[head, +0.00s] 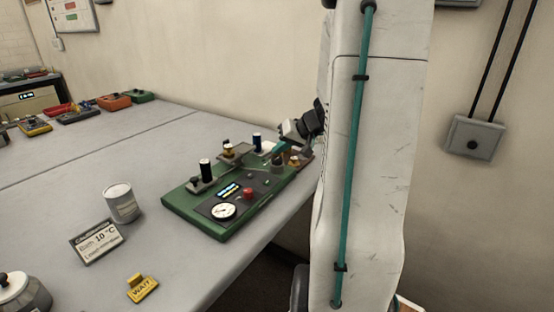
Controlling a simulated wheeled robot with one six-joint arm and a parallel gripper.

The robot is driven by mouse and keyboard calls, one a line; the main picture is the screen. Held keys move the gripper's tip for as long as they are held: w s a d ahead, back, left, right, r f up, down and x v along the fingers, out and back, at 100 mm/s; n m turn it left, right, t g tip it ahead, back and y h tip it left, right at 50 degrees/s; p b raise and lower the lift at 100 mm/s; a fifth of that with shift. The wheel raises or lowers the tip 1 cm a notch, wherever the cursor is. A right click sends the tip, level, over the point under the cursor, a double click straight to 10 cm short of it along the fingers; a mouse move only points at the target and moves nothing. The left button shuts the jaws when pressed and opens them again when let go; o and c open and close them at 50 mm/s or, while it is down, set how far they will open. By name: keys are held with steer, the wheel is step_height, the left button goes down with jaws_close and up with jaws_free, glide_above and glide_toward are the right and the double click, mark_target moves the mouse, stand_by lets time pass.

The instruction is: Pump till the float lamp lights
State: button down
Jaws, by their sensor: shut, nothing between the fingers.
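A green-based apparatus (199,213) lies on the grey bench in the head view. On it are a white round gauge (223,211), a red knob (248,193), a small lit blue display (229,190) and dark upright posts. Which part is the float lamp, and whether it is lit, I cannot tell. My gripper (283,147) is over the far right end of the apparatus, near small brass and grey parts. It is shut with nothing in it. Whether it touches a part is unclear at this size. My white arm hides the area to the right.
Several devices sit at the far left. The bench between is clear.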

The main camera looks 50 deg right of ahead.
mark_target(280, 159)
steer(key=shift+r, duration=0.15)
steer(key=shift+r, duration=2.4)
stand_by(1.4)
step_height(280, 159, up, 4)
steer(key=shift+f, duration=0.1)
steer(key=shift+f, duration=4.45)
steer(key=shift+f, duration=0.4)
